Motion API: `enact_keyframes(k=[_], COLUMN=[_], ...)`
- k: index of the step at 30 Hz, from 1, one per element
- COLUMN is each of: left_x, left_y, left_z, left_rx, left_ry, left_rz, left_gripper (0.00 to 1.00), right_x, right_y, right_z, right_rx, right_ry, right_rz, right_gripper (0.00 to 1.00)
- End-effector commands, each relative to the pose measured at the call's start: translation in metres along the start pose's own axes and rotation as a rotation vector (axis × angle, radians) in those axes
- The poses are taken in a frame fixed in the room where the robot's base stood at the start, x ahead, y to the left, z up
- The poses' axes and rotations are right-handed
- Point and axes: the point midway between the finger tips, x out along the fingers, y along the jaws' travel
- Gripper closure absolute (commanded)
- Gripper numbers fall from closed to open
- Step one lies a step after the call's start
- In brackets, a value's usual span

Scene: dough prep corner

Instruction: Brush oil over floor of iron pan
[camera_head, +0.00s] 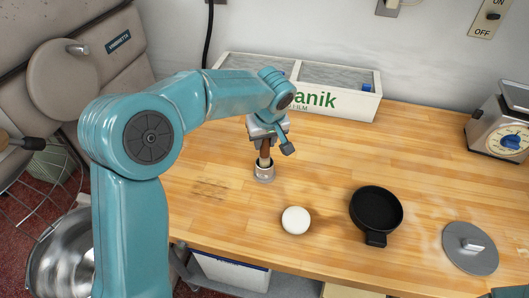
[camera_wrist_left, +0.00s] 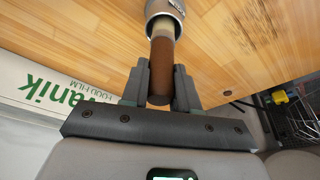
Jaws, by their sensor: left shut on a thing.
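The black iron pan (camera_head: 376,211) sits on the wooden counter right of centre, its short handle toward the front edge; its floor looks bare and dark. My left gripper (camera_head: 265,143) is shut on the brown handle of the brush (camera_head: 265,152), which stands upright with its lower end in a small metal cup (camera_head: 264,175). In the left wrist view the brush handle (camera_wrist_left: 162,65) lies between the fingers, and the cup (camera_wrist_left: 165,10) surrounds its far end. The bristles are hidden inside the cup. My right gripper is not in view.
A white round piece (camera_head: 295,220) lies between cup and pan. A grey disc with a handle (camera_head: 470,248) lies at the right front. A scale (camera_head: 502,125) stands at the right, and a food film box (camera_head: 340,104) stands along the wall. Counter between cup and pan is mostly clear.

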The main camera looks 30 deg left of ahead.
Motion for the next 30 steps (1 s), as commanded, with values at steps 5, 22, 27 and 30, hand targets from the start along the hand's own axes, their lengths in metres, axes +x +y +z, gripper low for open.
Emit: enact_keyframes(k=[5, 22, 27, 30], left_x=[0.001, -0.03, -0.038, -0.04], left_y=[0.0, 0.0, 0.0, 0.0], left_z=[0.001, -0.009, -0.011, -0.012], left_rx=[0.001, 0.0, 0.0, 0.0], left_ry=[-0.003, -0.002, -0.002, -0.002], left_rz=[-0.002, 0.0, -0.002, -0.001], left_gripper=[1.0, 1.0, 1.0, 1.0], right_x=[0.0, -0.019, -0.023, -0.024], right_y=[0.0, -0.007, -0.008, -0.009], right_z=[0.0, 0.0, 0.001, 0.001], right_rx=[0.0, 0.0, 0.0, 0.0], right_ry=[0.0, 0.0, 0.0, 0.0], right_rz=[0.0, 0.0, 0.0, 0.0], right_gripper=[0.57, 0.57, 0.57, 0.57])
